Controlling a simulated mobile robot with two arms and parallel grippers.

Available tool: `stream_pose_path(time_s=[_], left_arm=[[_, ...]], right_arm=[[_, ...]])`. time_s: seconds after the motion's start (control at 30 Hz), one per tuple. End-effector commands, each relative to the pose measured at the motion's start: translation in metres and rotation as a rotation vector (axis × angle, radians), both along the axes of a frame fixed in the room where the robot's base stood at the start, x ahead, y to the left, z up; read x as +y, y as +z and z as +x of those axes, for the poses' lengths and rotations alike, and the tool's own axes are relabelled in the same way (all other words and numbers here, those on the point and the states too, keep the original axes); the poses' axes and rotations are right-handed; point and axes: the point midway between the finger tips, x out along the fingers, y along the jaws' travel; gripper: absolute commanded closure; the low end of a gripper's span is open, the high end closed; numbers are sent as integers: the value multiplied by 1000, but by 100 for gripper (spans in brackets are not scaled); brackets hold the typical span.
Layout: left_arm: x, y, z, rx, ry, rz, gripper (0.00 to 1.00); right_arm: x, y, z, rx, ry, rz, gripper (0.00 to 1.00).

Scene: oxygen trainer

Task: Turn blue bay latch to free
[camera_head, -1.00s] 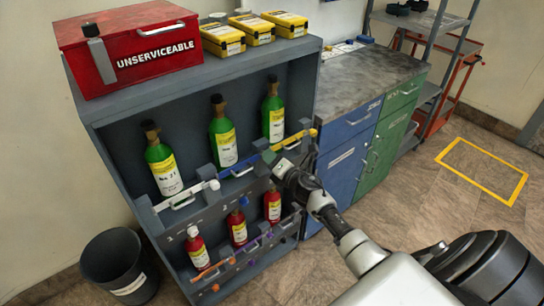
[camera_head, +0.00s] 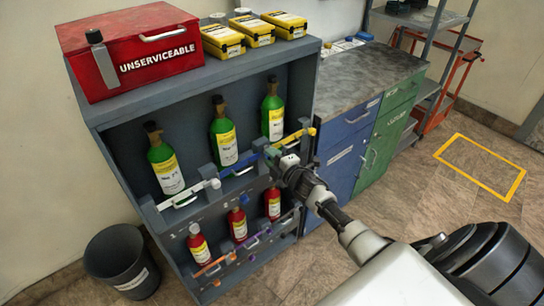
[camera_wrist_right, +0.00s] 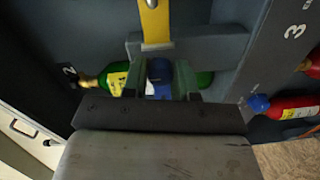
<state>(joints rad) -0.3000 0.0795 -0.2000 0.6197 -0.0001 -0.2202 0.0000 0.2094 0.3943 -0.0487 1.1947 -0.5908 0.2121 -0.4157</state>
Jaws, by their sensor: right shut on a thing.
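The blue bay latch is a blue bar (camera_head: 240,169) across the front of the middle upper green bottle (camera_head: 223,140), with a blue knob at its right end. My right gripper (camera_head: 275,157) is at that right end, in front of the upper shelf edge. In the right wrist view, the blue knob (camera_wrist_right: 160,70) sits between the two fingers of my right gripper (camera_wrist_right: 163,82), which is shut on it. The fingers and wrist partly hide the knob in the head view. My left gripper is not in view.
A yellow latch bar (camera_head: 298,134) lies close to the right of my right gripper, and a white latch (camera_head: 187,198) is at the left bay. Small red bottles (camera_head: 238,223) stand on the shelf below. A blue and green cabinet (camera_head: 347,150) stands to the right.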

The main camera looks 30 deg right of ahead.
Motion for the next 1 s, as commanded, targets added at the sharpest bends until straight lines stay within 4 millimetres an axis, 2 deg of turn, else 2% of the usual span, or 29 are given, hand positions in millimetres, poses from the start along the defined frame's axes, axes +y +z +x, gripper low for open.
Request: stream_pose_path(time_s=[0.67, 0.7, 0.8, 0.87, 1.0], left_arm=[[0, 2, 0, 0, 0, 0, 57], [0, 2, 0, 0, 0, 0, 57], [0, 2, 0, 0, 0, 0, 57], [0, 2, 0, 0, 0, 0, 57], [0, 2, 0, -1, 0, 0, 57]], right_arm=[[0, -2, -1, 8, -1, 60, 96], [0, -2, -1, 8, -1, 60, 68], [0, -2, -1, 7, 0, 60, 52], [0, -1, 0, 7, 0, 60, 47], [0, -1, 0, 6, 0, 59, 47]])
